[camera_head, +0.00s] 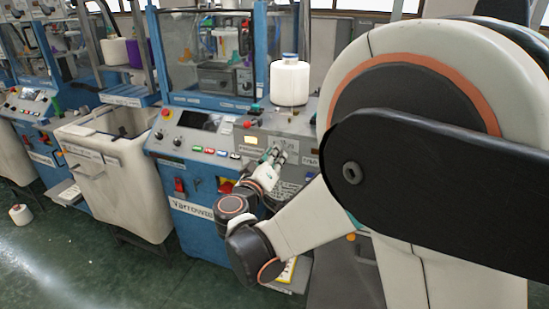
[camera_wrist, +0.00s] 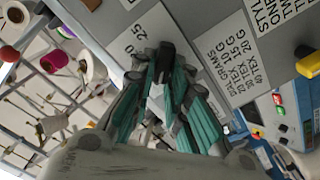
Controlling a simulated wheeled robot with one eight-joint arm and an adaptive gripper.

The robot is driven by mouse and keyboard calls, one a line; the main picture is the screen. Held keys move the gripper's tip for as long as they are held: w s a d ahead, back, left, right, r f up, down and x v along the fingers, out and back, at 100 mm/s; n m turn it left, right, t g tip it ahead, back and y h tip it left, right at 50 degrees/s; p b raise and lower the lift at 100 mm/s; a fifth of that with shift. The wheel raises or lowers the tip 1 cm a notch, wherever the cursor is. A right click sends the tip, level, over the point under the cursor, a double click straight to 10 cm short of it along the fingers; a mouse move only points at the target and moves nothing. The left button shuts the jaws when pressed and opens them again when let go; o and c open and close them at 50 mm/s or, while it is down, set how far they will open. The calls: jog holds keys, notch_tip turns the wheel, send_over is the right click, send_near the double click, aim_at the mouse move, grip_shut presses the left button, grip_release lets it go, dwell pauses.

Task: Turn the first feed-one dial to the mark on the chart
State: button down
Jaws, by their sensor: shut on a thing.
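My gripper (camera_head: 273,157) reaches the sloped grey control panel of the blue machine in the head view. In the wrist view its teal fingers (camera_wrist: 164,62) are closed together against a pale scale plate (camera_wrist: 130,42) marked 25, with another number partly covered. The fingers are shut on the feed-one dial, which they hide almost wholly, so its pointer and setting cannot be read. A white printed chart (camera_wrist: 236,62) with lines of TEX and G values is on the panel to the right of the fingers.
A second white label (camera_wrist: 278,22) is at the top right of the wrist view, above a yellow knob (camera_wrist: 308,65). In the head view, a white yarn cone (camera_head: 289,82) stands behind the panel. A white bin (camera_head: 118,165) is to the left.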

jog(key=c, duration=1.6)
grip_release()
jog(key=v, duration=1.2)
